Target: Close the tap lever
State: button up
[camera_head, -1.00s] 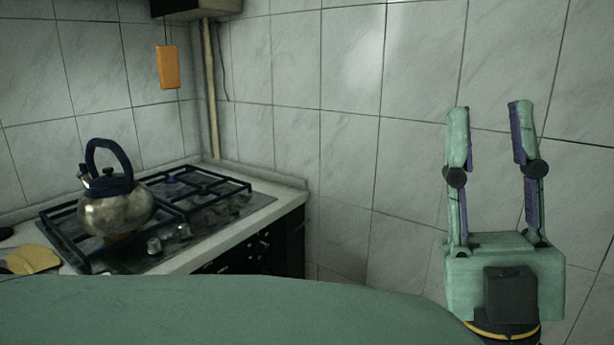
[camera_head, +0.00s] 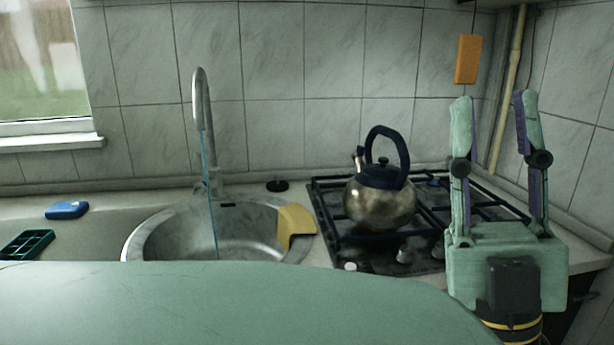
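The tap (camera_head: 202,125) rises behind the round metal sink (camera_head: 145,235), left of centre. A thin blue stream of water (camera_head: 209,190) runs from its spout down into the sink. A small lever seems to sit low at the tap's base (camera_head: 203,187), but it is too small to tell its exact position. My gripper (camera_head: 494,100) points upward at the right, in front of the hob in the picture. Its two fingers are apart, with nothing between them. It is well to the right of the tap.
A kettle (camera_head: 380,203) stands on the hob (camera_head: 340,235) between tap and gripper. A yellow cloth (camera_head: 294,222) hangs on the sink's right rim. A blue sponge (camera_head: 67,210) and green tray (camera_head: 26,244) lie left. A black plug (camera_head: 277,186) lies behind the sink.

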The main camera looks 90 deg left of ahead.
aim_at(198, 155)
jog(key=u, duration=3.1)
jog(key=j+u, duration=0.25)
jog(key=i+j+u, duration=0.25)
jog(key=j, duration=0.15)
jog(key=j+u, duration=0.25)
jog(key=i+j+u, duration=0.25)
jog(key=i+l, duration=0.1)
jog(key=l, duration=0.4)
jog(key=i, duration=0.05)
